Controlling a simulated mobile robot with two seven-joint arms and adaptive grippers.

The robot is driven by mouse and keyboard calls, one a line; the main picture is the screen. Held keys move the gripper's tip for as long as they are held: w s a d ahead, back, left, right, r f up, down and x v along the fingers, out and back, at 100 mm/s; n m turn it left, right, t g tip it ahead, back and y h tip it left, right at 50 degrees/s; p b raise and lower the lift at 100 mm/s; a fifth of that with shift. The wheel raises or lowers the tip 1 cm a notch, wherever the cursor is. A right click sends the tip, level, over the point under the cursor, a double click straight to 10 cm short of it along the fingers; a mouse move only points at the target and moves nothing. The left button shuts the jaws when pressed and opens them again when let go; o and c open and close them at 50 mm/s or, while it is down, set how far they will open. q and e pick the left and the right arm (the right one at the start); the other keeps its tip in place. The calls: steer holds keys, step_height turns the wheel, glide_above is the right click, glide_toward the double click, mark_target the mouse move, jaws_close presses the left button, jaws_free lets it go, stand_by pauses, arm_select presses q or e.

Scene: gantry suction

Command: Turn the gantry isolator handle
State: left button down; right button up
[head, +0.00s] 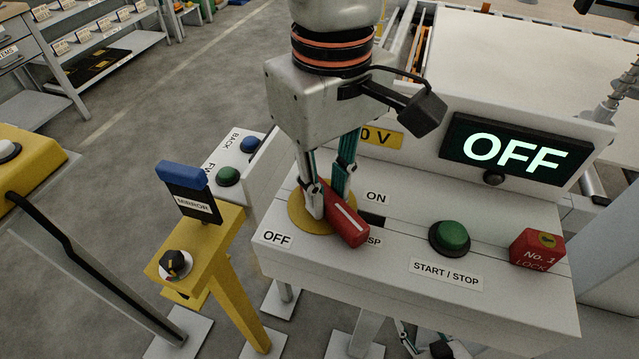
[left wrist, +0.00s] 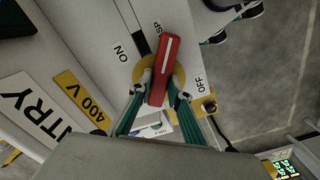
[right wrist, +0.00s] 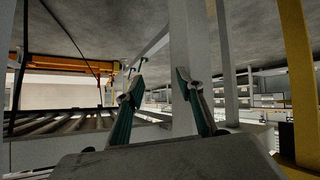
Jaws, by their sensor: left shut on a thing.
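The red isolator handle (head: 347,226) with a white line sits on a round yellow plate (head: 298,214) on the grey console. Its outer end points toward a partly covered label ending in "SP", between the ON and OFF labels. It also shows in the left wrist view (left wrist: 168,65). My left gripper (head: 326,203) is shut on the handle, one finger on each side; its fingers (left wrist: 160,96) flank the handle's near part in the left wrist view. My right gripper (right wrist: 165,92) is open and empty, low beneath the console front, with a grey post behind it.
A green START / STOP button (head: 449,237) and a red No. 1 lock (head: 538,249) sit right of the handle. A display (head: 516,150) reads OFF. A yellow stand with a MIRROR switch (head: 176,263) and a BACK/FWD button box (head: 222,168) stand left.

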mark_target(330, 193)
arm_select(q)
steer(key=n, duration=0.3)
steer(key=shift+w+d+n+p, duration=0.1)
steer(key=shift+w+n+p, duration=0.05)
steer(key=shift+n+p, duration=0.2)
steer(key=shift+w+n, duration=0.15)
steer(key=shift+n, duration=1.5)
steer(key=c, duration=1.9)
jaws_free()
step_height(330, 193, up, 12)
